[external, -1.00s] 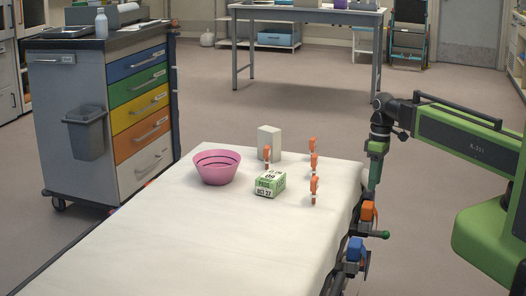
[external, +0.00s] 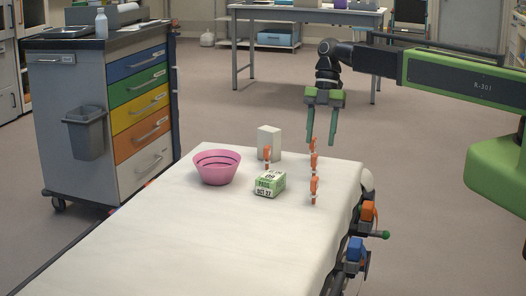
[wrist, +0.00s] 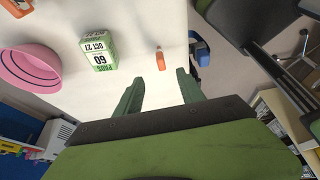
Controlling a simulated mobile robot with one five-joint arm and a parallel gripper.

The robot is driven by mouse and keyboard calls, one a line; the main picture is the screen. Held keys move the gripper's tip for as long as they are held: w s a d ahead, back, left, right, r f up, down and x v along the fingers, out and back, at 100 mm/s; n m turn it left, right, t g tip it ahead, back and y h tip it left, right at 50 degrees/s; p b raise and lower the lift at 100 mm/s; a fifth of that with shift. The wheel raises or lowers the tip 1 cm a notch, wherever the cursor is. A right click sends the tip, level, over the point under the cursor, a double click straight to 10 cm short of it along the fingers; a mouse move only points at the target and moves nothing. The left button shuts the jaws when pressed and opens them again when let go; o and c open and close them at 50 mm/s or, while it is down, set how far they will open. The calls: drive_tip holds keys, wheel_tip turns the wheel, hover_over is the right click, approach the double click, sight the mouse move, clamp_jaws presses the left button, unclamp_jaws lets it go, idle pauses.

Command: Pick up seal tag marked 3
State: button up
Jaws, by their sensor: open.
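My gripper (external: 321,148) is open and empty, pointing down near the far right of the stretcher, close to the right-hand row in the picture. In the wrist view an orange tag (wrist: 160,60) shows just beyond the gap between my green fingers (wrist: 160,76).
A pink bowl (external: 217,168), a green-and-white printed box (external: 269,184) and a pale grey block (external: 269,141) stand left of the row. Orange (external: 368,211) and blue (external: 355,249) fittings line the stretcher's right side. The front of the stretcher (external: 190,240) is bare.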

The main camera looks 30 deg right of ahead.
sight(315, 177)
drive_tip(key=b+x, duration=0.6)
drive_tip(key=x, duration=0.3)
drive_tip(key=shift+b, duration=0.4)
drive_tip(key=b+x, duration=0.4)
drive_tip(key=x, duration=0.1)
drive_tip(key=shift+s+f+b, duration=0.15)
drive_tip(key=shift+b, duration=0.25)
drive_tip(key=shift+r, duration=0.2)
clamp_jaws()
